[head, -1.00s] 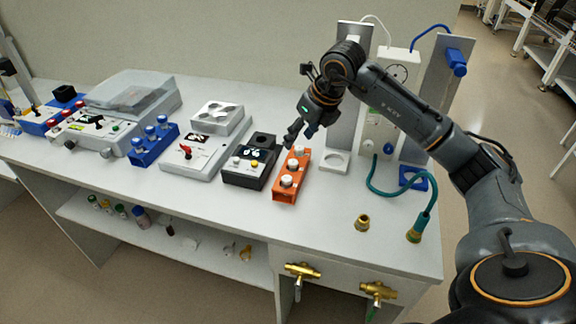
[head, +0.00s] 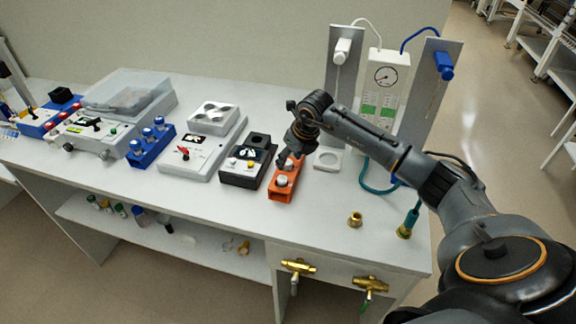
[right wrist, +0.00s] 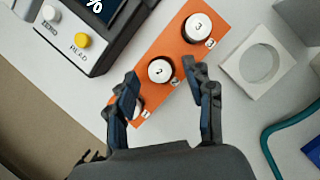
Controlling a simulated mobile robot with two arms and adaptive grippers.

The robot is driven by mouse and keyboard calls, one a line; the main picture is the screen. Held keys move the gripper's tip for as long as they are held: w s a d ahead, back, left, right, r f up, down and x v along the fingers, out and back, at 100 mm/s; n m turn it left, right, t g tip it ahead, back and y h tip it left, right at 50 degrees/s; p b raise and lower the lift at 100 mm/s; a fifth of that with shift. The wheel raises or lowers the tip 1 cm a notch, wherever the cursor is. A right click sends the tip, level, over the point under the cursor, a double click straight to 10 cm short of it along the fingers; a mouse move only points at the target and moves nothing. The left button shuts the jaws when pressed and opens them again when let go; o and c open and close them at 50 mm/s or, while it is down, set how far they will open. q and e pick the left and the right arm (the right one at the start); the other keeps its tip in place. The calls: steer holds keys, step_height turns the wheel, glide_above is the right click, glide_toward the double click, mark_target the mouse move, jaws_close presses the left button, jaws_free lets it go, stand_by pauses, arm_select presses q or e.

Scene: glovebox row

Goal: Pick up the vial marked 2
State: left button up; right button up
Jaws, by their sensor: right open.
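The orange rack (right wrist: 192,50) holds white-capped vials in a row, with number tags beside them. The vial marked 2 (right wrist: 160,71) stands in the middle slot. The vial marked 3 (right wrist: 198,27) is at the far end in the right wrist view. The vial marked 1 (right wrist: 137,108) is partly hidden by my left-hand finger. My right gripper (right wrist: 163,80) is open and empty, with its fingertips on either side of the cap of vial 2. In the head view my right gripper (head: 294,153) is over the rack (head: 283,195) and hides part of it. My left gripper is out of view.
A black meter (right wrist: 97,30) stands close left of the rack. A white holder with a round hole (right wrist: 251,64) is close on the right. A teal hose (head: 375,186) and a brass fitting (head: 355,219) lie further right. The bench in front of the rack is clear.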

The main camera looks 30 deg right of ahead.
steer(key=shift+w+f, duration=0.25)
steer(key=shift+f, duration=0.35)
jaws_close()
steer(key=shift+r, duration=0.15)
